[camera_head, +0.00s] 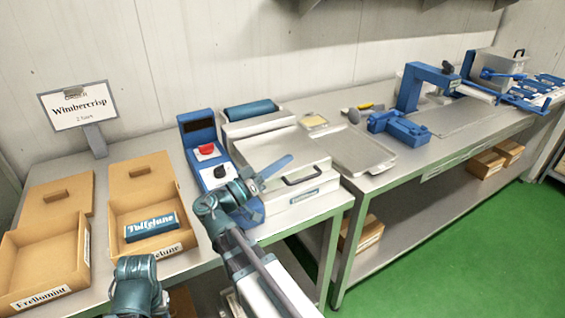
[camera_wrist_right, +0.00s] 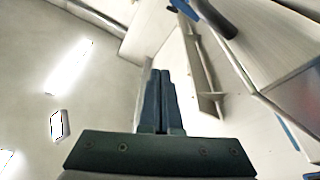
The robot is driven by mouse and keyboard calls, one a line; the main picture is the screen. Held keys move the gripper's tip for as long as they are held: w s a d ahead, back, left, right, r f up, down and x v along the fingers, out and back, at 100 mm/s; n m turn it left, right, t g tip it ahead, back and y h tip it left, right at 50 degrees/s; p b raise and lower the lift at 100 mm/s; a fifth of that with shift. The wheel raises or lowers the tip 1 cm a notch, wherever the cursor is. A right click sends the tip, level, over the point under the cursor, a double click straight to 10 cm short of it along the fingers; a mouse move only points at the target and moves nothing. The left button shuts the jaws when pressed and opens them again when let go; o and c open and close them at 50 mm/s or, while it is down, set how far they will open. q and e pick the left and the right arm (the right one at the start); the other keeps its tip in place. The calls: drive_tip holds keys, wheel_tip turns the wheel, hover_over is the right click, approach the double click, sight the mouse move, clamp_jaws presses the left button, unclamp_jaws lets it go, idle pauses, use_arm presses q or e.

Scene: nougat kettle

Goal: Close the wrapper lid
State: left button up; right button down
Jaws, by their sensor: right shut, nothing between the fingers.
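My left gripper is not in view; only a teal part of an arm shows at the bottom.
A blue control box (camera_head: 206,150) with a red button stands left of the wrapper. Open cardboard boxes (camera_head: 40,250) and a Toffelune pack (camera_head: 151,226) lie further left. A metal tray (camera_head: 350,152) and a blue press (camera_head: 428,85) stand to the right.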

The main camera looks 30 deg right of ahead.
wheel_tip(320, 180, up, 5)
drive_tip(key=p, duration=0.5)
drive_tip(key=f+b+v, duration=0.1)
drive_tip(key=b+v, duration=0.2)
drive_tip(key=v, duration=0.7)
drive_tip(key=shift+w+b, duration=0.35)
drive_tip(key=shift+w, duration=0.15)
drive_tip(key=shift+d+f, duration=0.1)
drive_tip(key=shift+d, duration=0.05)
